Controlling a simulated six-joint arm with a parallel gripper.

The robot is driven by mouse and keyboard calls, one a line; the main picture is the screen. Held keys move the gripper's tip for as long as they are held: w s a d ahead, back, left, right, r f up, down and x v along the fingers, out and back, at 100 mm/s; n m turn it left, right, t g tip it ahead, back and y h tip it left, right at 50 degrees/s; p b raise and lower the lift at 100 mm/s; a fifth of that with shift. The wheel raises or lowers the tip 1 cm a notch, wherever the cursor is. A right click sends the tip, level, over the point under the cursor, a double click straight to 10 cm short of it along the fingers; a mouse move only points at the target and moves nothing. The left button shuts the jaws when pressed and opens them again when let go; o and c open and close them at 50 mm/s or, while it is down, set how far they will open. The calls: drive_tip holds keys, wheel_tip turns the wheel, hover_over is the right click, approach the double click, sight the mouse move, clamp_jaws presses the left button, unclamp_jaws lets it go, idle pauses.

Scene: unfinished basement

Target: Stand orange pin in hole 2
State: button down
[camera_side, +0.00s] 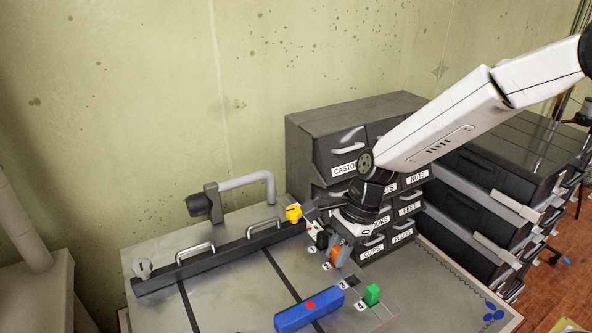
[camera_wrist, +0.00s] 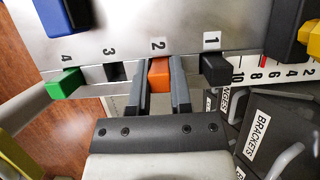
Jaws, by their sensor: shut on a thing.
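The orange pin (camera_side: 335,253) is between the fingers of my gripper (camera_side: 341,246), at the numbered strip along the plate's edge. In the wrist view the orange pin (camera_wrist: 159,72) lies between both fingers of my gripper (camera_wrist: 160,88), directly by the label 2 (camera_wrist: 158,45). The gripper is shut on it. Hole 2 itself is hidden by the pin, and I cannot tell how deep the pin sits. The pin looks roughly upright in the side view.
A black pin (camera_wrist: 214,68) stands at label 1 and a green pin (camera_wrist: 65,83) at label 4. Hole 3 (camera_wrist: 115,71) is empty. A blue block (camera_side: 308,310) with a red dot lies on the plate. Drawer cabinets (camera_side: 330,125) stand close behind my gripper.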

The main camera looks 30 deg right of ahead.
drive_tip(key=shift+f, duration=0.15)
drive_tip(key=c, duration=0.5)
unclamp_jaws()
drive_tip(key=shift+c, duration=0.2)
drive_tip(key=v, duration=1.2)
drive_tip(key=shift+d, duration=0.1)
